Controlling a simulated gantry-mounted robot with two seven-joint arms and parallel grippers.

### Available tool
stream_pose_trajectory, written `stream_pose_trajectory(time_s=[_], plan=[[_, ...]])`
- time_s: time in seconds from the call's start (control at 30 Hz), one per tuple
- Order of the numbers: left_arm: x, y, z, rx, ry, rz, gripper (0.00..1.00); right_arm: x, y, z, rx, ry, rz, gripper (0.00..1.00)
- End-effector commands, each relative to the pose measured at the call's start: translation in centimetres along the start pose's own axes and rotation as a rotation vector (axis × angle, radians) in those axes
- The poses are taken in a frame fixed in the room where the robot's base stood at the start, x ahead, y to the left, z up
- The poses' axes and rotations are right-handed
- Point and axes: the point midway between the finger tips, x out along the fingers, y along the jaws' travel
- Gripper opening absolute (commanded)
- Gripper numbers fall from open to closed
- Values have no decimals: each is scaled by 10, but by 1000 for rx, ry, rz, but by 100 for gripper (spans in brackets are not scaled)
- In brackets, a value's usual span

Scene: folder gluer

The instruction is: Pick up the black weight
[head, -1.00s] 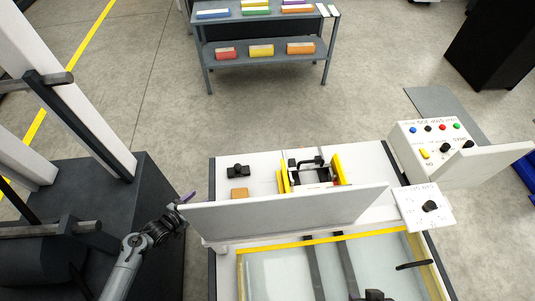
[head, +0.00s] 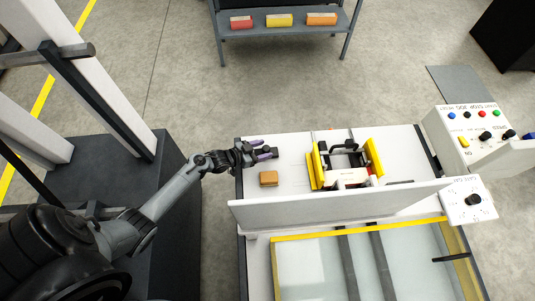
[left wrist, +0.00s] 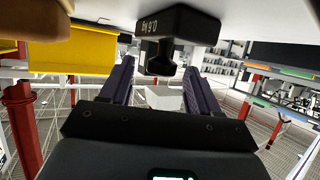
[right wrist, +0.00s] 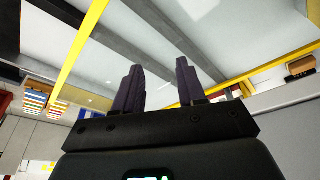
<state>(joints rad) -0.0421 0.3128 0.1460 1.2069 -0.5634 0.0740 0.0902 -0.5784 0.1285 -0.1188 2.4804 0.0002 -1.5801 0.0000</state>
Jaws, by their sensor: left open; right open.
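The black weight (left wrist: 178,22) shows in the left wrist view, which sees the scene upside down. It has a flat block body with white lettering and a narrower knob. My left gripper (left wrist: 158,85) is open, with its two purple fingers apart on either side of the knob; I cannot tell whether they touch it. In the head view my left gripper (head: 259,150) is at the left end of the white machine top and partly hides the weight (head: 272,152). My right gripper (right wrist: 160,85) is open and empty in the right wrist view; it is not seen in the head view.
A small brown block (head: 268,179) lies just in front of the weight. A yellow-sided fixture (head: 345,160) stands to the right. A white upright panel (head: 335,208) runs along the front. A control box (head: 470,130) stands at the right and a shelf (head: 285,35) at the back.

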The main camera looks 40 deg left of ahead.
Motion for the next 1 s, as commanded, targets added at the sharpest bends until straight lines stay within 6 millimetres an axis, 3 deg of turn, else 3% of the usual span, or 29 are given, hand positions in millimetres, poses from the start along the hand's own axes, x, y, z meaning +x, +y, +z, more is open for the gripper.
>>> stream_pose_trajectory(time_s=[0.03,0.2,0.5,0.9,1.0], plan=[[8,0,4,0,1,0,61,9,0,3,0,0,0,40],[21,0,3,0,1,0,61,18,-1,6,2,0,-2,40],[23,0,0,0,-1,0,61,18,-3,5,8,1,-7,40],[23,0,-1,1,1,-1,2,18,-4,6,10,0,-10,40],[23,0,-1,1,2,-1,0,18,-4,6,9,0,-10,40]])
